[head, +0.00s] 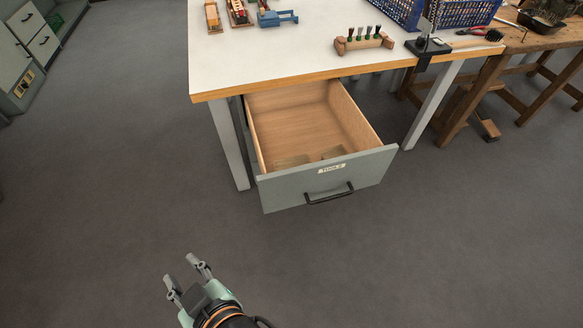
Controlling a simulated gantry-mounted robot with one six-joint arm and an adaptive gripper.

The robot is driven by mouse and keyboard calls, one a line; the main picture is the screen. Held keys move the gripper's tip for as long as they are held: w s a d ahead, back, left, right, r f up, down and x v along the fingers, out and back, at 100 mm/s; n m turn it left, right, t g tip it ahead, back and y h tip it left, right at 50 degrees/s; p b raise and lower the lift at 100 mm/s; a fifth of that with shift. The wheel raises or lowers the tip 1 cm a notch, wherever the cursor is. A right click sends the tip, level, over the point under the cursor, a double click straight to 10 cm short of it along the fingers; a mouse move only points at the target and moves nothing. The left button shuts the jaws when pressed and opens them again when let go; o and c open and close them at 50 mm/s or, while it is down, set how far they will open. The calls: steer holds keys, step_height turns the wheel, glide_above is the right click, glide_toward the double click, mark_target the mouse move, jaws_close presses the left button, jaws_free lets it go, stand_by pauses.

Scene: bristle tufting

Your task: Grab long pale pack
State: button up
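Two pale, flat items lie in the open drawer, against the inside of its front wall. The left one (292,161) looks longer, and the right one (332,152) is partly hidden by the drawer front. I cannot tell for sure which is the long pale pack. The drawer (280,190) has a wooden inside, a grey front labelled "TOOLS" and a dark handle (329,194). My gripper (179,267) is open and empty, over the floor to the lower left of the drawer, apart from it.
The white worktop (270,60) overhangs the back of the drawer. A wooden bench (545,40) stands right. The floor in front is clear.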

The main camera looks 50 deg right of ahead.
stand_by(0.3)
steer(key=o, duration=0.7)
